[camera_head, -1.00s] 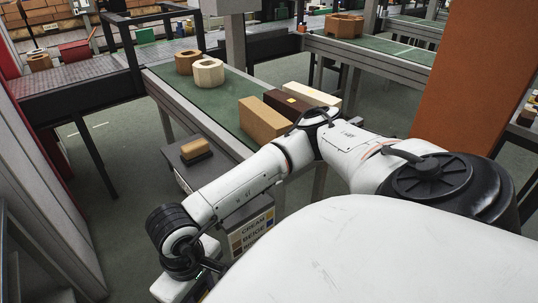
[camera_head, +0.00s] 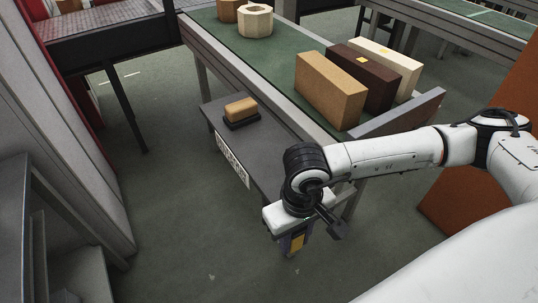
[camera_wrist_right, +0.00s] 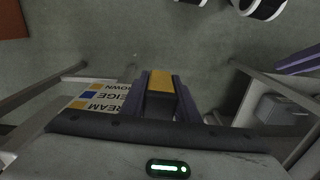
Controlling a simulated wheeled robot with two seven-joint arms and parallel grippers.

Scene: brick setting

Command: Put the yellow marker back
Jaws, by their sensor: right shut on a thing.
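My right gripper (camera_head: 291,243) hangs low at the front edge of the small grey side table. It is shut on a yellow-topped piece, which I take for the yellow marker; it shows between the fingers in the wrist view (camera_wrist_right: 161,82). Its lower part looks dark or is hidden by the fingers. A small yellow square (camera_head: 362,59) lies on top of the dark brown brick (camera_head: 372,84). A beige brick (camera_head: 330,90) and a cream brick (camera_head: 386,62) stand beside it. My left gripper is not in view.
The side table (camera_head: 212,112) bears a tan block on a black base (camera_head: 241,110). A colour sign (camera_wrist_right: 97,99) reads brown, beige, cream. The green conveyor (camera_head: 255,60) carries the bricks and a cream hollow piece (camera_head: 255,20).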

